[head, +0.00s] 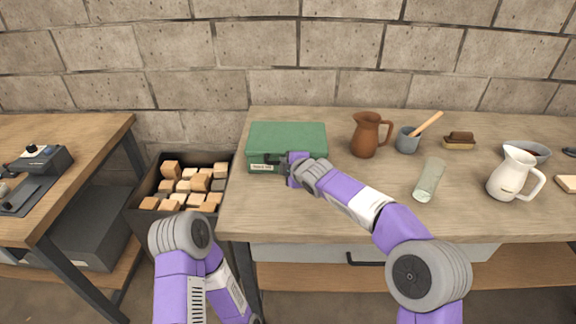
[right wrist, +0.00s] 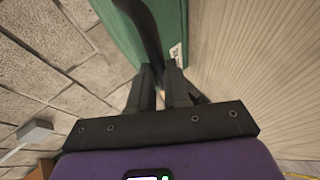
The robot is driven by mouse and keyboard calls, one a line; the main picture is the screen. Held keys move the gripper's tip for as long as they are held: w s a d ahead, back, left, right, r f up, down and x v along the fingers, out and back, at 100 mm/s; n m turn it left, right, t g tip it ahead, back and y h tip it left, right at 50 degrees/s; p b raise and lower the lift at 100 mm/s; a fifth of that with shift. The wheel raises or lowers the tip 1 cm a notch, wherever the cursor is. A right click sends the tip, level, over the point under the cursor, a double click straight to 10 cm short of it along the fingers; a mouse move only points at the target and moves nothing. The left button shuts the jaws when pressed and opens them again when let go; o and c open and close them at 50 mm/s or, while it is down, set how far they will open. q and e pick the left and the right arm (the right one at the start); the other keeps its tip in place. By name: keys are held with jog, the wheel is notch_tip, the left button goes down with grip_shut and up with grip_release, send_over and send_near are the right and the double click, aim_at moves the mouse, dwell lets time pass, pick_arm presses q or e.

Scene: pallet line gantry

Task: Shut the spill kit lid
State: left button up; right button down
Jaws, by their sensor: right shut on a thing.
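The spill kit is a green box (head: 260,144) with a white label on its front, at the left end of the right-hand bench. Its green lid (head: 288,132) lies about level over it in the head view. I see no clear gap under it, but my gripper hides part of the front edge. My right gripper (head: 281,162) is at the front of the box, shut on a dark handle (right wrist: 143,28), which shows between the fingers (right wrist: 160,76) in the right wrist view. The green side of the box is beside it. My left gripper is out of view; only its arm shows.
A dark crate of wooden blocks (head: 148,190) stands between the benches. Right of the box are a brown jug (head: 366,137), a grey mortar (head: 406,142) with pestle, a glass (head: 428,182), a brush (head: 459,140) and a white pitcher (head: 508,176). The front bench top is mostly clear.

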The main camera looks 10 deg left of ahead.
jog(key=f, duration=0.3)
jog(key=shift+s+d+g+h, duration=0.15)
jog(key=shift+s+g+h, duration=0.1)
jog(key=shift+g+h, duration=0.05)
jog(key=c, duration=1.1)
grip_release()
jog(key=shift+d, duration=0.1)
jog(key=shift+s+d+r, duration=0.15)
jog(key=shift+s+r, duration=0.15)
jog(key=shift+r, duration=0.1)
jog(key=v, duration=0.7)
jog(key=shift+r, duration=0.25)
jog(key=shift+w, duration=0.1)
